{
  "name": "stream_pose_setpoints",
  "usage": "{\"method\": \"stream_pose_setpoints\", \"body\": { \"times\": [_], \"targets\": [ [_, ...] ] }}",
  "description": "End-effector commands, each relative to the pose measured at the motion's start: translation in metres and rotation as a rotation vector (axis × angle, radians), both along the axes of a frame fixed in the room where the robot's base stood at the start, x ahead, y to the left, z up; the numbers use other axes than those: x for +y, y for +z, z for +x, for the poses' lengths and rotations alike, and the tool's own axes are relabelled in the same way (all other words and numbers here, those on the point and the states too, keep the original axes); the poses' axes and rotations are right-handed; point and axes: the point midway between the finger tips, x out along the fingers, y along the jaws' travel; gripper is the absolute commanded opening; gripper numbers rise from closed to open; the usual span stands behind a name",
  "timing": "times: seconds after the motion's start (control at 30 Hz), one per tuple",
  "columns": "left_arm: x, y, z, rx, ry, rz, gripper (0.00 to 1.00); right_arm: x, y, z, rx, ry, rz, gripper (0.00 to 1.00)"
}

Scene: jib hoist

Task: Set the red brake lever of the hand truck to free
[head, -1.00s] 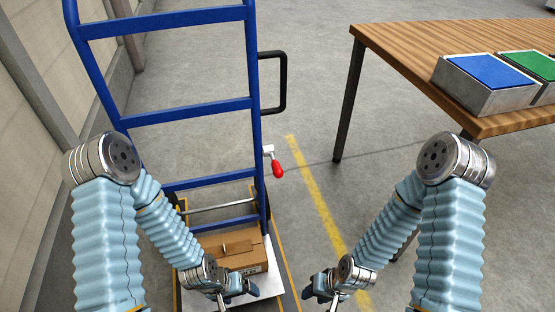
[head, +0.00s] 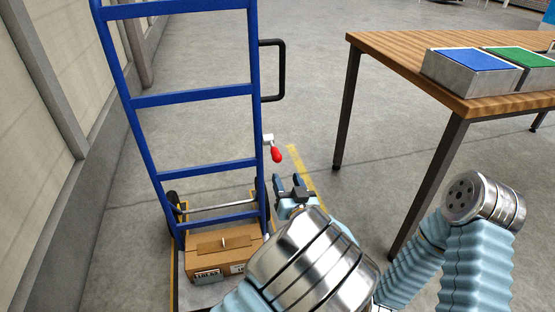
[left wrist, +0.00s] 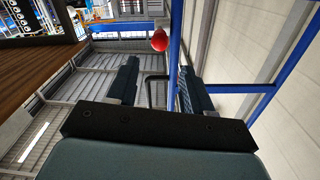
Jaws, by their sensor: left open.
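The blue hand truck (head: 190,99) stands upright at the left in the head view. Its brake lever, with a red grip (head: 276,154) on a pale bracket, sticks out from the right upright and points down to the right. My left gripper (head: 291,182) is open and empty, just below the red grip and apart from it. In the left wrist view the red grip (left wrist: 159,41) shows above and between the two open fingers (left wrist: 155,80), beyond their tips. My right gripper is out of view in the head view; only part of my right arm shows.
A cardboard box (head: 222,255) sits low on the hand truck. A black handle loop (head: 274,70) juts from the right upright above the lever. A wooden table (head: 400,55) with blue (head: 470,60) and green (head: 515,58) topped boxes stands at the right. Bare floor lies between.

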Motion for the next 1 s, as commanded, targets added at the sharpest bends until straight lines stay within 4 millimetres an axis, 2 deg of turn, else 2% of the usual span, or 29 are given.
{"method": "stream_pose_setpoints", "body": {
  "times": [0.3,0.5,0.7,1.0],
  "targets": [
    [0.023,-0.002,0.066,0.003,0.002,0.0,0.51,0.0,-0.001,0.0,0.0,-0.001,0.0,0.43],
    [0.034,-0.001,0.102,0.004,0.0,0.0,0.51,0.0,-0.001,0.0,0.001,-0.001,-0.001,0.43],
    [0.039,-0.002,0.119,0.006,-0.002,-0.001,0.51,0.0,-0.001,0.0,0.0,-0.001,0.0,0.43],
    [0.04,-0.002,0.121,0.007,-0.003,-0.001,0.51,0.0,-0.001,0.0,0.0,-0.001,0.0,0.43]
  ]
}}
